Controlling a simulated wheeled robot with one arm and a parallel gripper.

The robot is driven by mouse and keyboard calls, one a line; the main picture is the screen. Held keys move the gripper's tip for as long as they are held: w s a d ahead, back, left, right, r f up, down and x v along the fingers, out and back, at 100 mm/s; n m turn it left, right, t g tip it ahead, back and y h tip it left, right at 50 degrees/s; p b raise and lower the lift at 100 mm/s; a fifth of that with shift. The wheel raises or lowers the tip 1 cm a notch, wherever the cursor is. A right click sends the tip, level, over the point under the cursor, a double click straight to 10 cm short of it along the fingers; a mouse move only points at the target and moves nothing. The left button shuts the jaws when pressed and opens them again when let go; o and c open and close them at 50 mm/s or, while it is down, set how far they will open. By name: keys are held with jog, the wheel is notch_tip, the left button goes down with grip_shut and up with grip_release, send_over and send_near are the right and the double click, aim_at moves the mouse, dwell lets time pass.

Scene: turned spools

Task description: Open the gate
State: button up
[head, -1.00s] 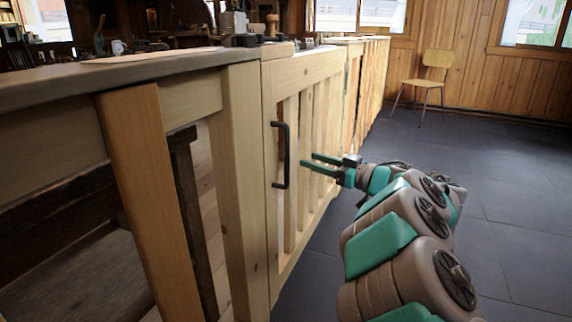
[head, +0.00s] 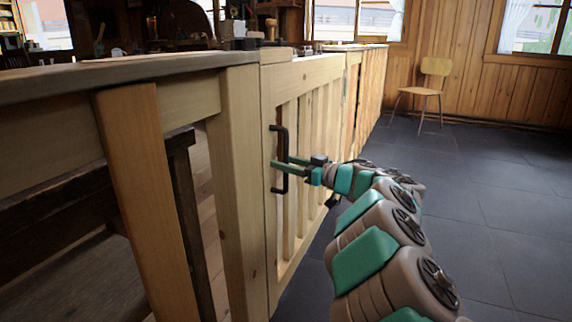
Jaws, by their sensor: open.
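The slatted light-wood gate (head: 308,68) stands in line with the wooden barrier, to the right of a thick post (head: 240,180), and looks shut. A black bar handle (head: 284,138) is fixed upright near the gate's left edge. The fingertips overlap the lower half of the handle in the head view. I cannot tell whether the fingers touch the bar or have it between them.
The barrier has a dark flat top (head: 130,72) and a slanted board (head: 155,190) at left. A wooden chair (head: 430,85) stands by the back wall. The dark tiled floor (head: 490,200) to the right of the gate is clear.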

jog(key=shift+c, duration=0.2)
grip_shut()
dwell(1.1)
